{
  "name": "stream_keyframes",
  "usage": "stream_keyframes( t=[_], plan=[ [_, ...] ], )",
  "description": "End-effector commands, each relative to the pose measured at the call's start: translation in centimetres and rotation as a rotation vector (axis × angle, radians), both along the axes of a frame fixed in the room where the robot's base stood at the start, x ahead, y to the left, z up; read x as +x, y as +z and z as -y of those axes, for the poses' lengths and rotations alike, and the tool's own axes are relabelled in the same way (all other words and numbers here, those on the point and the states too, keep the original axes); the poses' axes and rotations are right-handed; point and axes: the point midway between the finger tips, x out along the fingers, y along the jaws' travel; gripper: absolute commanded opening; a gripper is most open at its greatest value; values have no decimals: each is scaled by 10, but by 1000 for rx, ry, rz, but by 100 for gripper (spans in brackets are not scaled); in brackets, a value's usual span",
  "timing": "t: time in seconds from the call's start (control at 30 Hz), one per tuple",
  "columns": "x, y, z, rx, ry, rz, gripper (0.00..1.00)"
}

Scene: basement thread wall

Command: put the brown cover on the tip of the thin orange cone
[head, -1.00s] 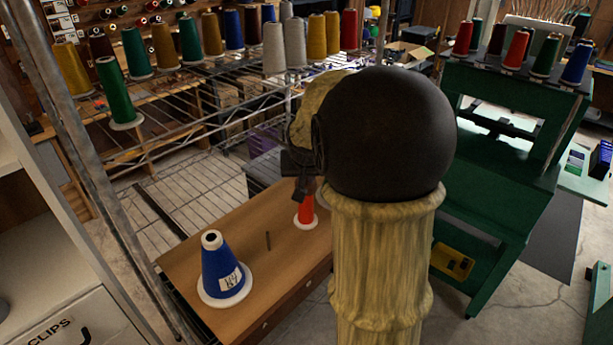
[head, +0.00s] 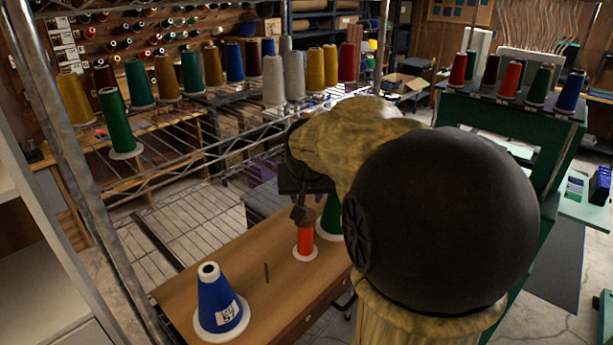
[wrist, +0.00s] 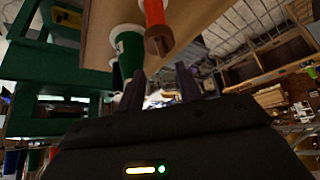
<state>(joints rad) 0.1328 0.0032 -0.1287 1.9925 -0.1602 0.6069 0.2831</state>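The thin orange cone (head: 305,240) stands upright on the wooden table, on a white round base. The brown cover (wrist: 159,41) sits on the cone's tip in the wrist view, where the picture is upside down; how snugly it fits I cannot tell. My gripper (wrist: 161,86) has its two dark fingers apart with nothing between them, a short way off the cover. In the head view my dark gripper hangs close by the cone's top and partly hides the cover.
A green cone (head: 329,219) stands right behind the orange one, partly hidden by my arm. A blue cone (head: 217,299) with a white label stands at the table's front left. A small dark peg (head: 267,272) stands between. A wire rack (head: 190,225) lies behind the table.

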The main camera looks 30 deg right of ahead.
Motion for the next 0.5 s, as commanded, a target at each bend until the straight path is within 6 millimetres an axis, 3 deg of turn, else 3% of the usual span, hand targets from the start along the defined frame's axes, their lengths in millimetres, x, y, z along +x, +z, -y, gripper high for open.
stream_keyframes(
  t=[0.3, 0.5],
  plan=[
    [-30, 56, -15, -1, 2, 6, 35],
    [-45, 81, -22, -1, 2, 1, 35]
  ],
)
